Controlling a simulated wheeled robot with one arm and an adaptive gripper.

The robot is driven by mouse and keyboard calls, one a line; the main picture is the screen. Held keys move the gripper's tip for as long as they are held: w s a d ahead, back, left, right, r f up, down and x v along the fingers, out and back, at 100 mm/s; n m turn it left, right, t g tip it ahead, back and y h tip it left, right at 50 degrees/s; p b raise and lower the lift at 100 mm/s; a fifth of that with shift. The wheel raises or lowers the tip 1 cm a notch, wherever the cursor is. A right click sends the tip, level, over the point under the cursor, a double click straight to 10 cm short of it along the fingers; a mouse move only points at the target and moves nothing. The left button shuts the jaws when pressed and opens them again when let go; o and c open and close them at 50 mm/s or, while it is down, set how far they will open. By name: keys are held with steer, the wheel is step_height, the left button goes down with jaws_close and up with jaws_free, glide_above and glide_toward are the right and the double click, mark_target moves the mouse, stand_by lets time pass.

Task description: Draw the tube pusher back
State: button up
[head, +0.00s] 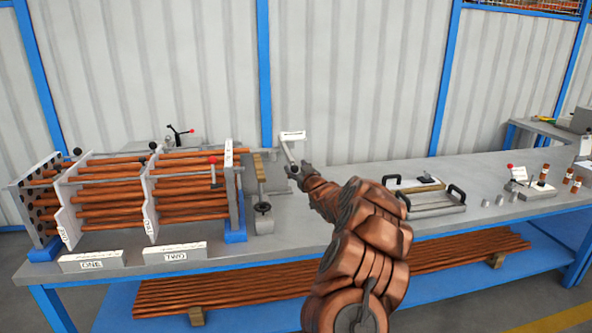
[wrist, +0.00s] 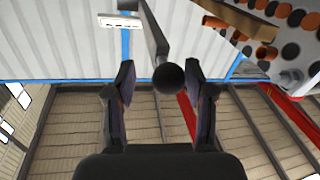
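What looks like the tube pusher's lever (head: 286,152) is a grey bar at the right end of the tube bundle, with a white plate (head: 292,135) above it. In the wrist view the grey bar (wrist: 153,30) ends in a black ball knob (wrist: 168,78). My gripper (head: 299,171) is at the lever's lower end. In the wrist view its two fingers (wrist: 160,86) are spread, one on each side of the knob. Gaps show between the knob and both fingers. The knob is mostly hidden by my gripper in the head view.
The copper tube bundle (head: 190,187) stands left in upright plates; its holed end plate (wrist: 292,28) shows in the wrist view. A small stand with a roller (head: 263,208) is beside it. A tray with black handles (head: 430,203) lies right. The bench (head: 318,229) between is bare.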

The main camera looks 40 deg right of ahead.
steer(key=shift+w+a, duration=0.1)
steer(key=shift+a, duration=0.1)
steer(key=shift+s+a+f, duration=0.1)
steer(key=shift+s+a, duration=0.05)
steer(key=shift+s, duration=0.4)
steer(key=v, duration=1.1)
stand_by(0.3)
